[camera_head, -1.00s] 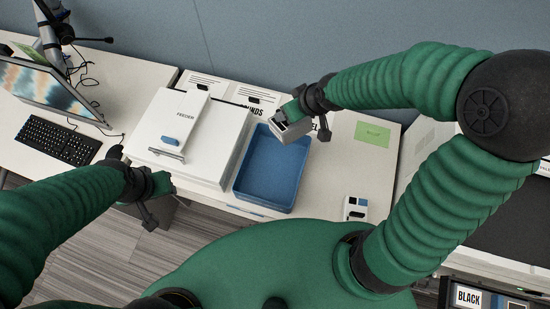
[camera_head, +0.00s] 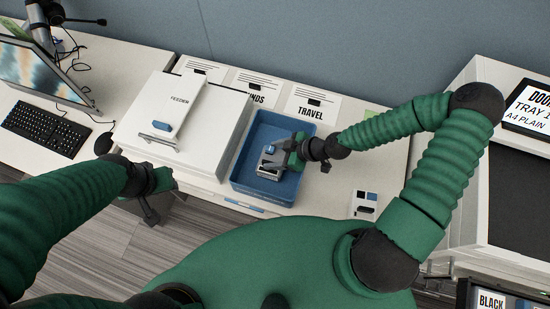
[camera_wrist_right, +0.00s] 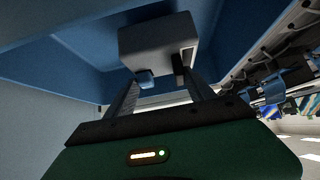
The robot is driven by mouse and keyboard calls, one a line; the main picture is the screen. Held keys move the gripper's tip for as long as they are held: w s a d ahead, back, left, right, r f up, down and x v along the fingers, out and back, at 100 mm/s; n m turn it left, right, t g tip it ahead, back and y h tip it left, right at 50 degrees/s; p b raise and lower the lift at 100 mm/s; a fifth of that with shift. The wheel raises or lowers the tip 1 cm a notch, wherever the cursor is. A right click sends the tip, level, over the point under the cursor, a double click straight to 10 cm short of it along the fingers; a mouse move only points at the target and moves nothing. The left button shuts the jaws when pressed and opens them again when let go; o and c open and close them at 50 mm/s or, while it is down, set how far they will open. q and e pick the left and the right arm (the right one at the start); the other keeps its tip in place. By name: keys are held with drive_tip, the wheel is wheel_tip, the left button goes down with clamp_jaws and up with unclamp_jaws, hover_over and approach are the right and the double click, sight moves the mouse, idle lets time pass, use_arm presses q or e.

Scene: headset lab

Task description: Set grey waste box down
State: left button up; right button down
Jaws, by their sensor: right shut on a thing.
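The grey waste box (camera_head: 267,170) is a small grey block with a blue part on top. It is inside the blue tray (camera_head: 262,133), toward the tray's front. My right gripper (camera_head: 280,160) reaches in from the right and is shut on the box. In the right wrist view the grey box (camera_wrist_right: 157,42) sits between the two fingers (camera_wrist_right: 160,90), with the blue tray (camera_wrist_right: 70,40) around it. I cannot tell whether its underside touches the tray floor. My left gripper (camera_head: 165,183) hangs before the desk's front edge, away from the box; its jaw opening is unclear.
A white feeder machine (camera_head: 190,125) stands left of the tray. Several labelled sheets, one reading TRAVEL (camera_head: 313,104), lie behind it. A keyboard (camera_head: 47,133) and monitor (camera_head: 50,68) are at the left. A small white device (camera_head: 364,204) lies right of the tray.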

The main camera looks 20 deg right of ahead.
sight(274, 159)
wheel_tip(274, 159, down, 3)
drive_tip(key=shift+s+a+r, duration=0.1)
drive_tip(key=shift+c, duration=1.8)
unclamp_jaws()
